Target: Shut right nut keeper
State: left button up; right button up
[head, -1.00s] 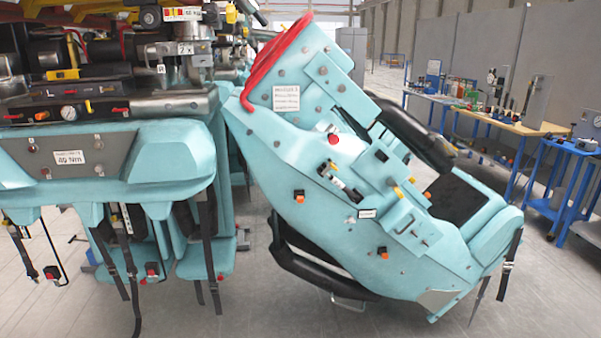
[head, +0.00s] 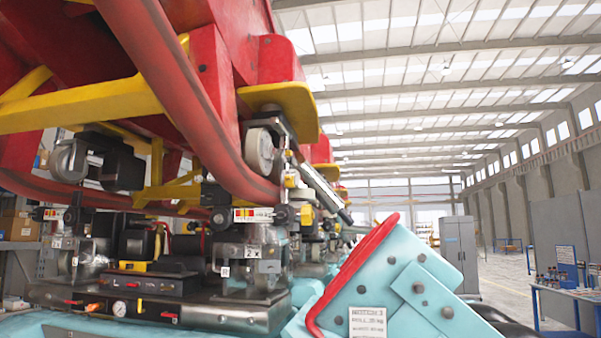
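A small yellow part (head: 291,181) and a silver bar (head: 322,186) are just above and to the right. I cannot tell which of these small parts is the right nut keeper, or whether it is open. Neither of my grippers is in view.
The red rail (head: 195,85) and yellow beams (head: 70,108) fill the upper left. The tilted teal seat body (head: 405,285) with a red bar (head: 350,270) stands at lower right. A grey cabinet (head: 459,255) and blue bench (head: 565,300) are farther back; floor is open between.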

aim_at(287, 153)
jog(key=i+l+u, duration=0.1)
jog(key=i+j, duration=0.1)
jog(key=j, duration=0.35)
jog(key=i+j, duration=0.15)
jog(key=j, duration=0.3)
jog(key=i+j+z, duration=0.1)
jog(key=j+z, duration=0.35)
jog(key=j, duration=0.45)
